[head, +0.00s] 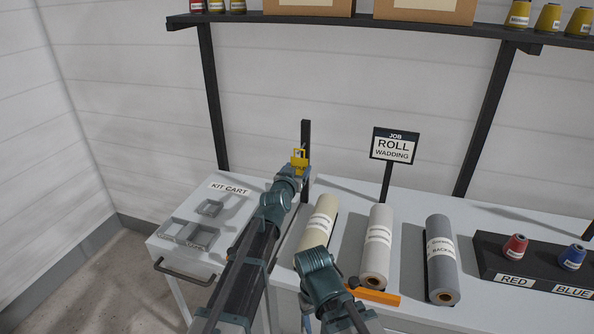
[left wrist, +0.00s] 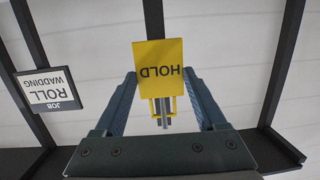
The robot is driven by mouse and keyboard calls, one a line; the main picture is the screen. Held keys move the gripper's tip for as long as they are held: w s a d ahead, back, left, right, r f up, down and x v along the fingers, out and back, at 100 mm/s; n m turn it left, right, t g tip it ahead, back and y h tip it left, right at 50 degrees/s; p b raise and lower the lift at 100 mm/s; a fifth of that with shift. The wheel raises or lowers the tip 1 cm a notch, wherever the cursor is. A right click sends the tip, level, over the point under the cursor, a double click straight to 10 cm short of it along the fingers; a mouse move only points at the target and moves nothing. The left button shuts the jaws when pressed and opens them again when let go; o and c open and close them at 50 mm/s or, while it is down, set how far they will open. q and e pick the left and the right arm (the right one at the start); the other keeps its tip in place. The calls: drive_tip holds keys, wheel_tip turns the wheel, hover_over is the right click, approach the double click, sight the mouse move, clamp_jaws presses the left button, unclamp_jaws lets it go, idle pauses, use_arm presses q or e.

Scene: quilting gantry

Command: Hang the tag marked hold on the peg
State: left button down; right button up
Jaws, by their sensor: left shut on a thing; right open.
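The yellow tag marked HOLD (head: 299,159) is at the tip of my left gripper (head: 293,168), beside the upper part of a dark upright post (head: 306,133). In the left wrist view the tag (left wrist: 158,62) appears upside down between the two fingers of my left gripper (left wrist: 160,82), which is shut on it. A yellow loop and a grey rod (left wrist: 162,122) show at the tag's lower picture edge; I cannot tell whether the rod passes through the loop. My right gripper (head: 316,264) is low over the table's front, open; its fingertips are not clear.
Cream, white and grey rolls (head: 441,262) lie on the table. A JOB ROLL WADDING sign (head: 394,145) stands behind them. A black rack (head: 535,275) with red and blue spools is at right, an orange bar (head: 375,297) at front. The kit cart (head: 232,190) is at left.

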idle(0.4)
use_arm(q)
unclamp_jaws()
drive_tip(key=p+v, duration=0.2)
drive_tip(key=v, duration=1.2)
drive_tip(key=s+a+f+g+y, duration=0.1)
drive_tip(key=s+a+f+g, duration=0.3)
drive_tip(key=f, duration=0.3)
drive_tip(key=s+a+f+g+y, duration=0.1)
drive_tip(key=s+a+f+g, duration=0.1)
drive_tip(key=s+f+g, duration=0.4)
drive_tip(key=s+a+f+n+g+y, duration=0.1)
drive_tip(key=s+a+f+n+g, duration=0.1)
drive_tip(key=s+a+f+g, duration=0.3)
drive_tip(key=s+a+f+n+y, duration=0.1)
drive_tip(key=s+a, duration=0.2)
drive_tip(key=s, duration=0.4)
drive_tip(key=s+d+m+y, duration=0.1)
drive_tip(key=s+d+m, duration=0.2)
drive_tip(key=d, duration=0.8)
drive_tip(key=s, duration=0.2)
drive_tip(key=shift+s+r+m+g, duration=0.3)
drive_tip(key=shift+s+m+g, duration=0.05)
drive_tip(key=shift+m+g, duration=0.05)
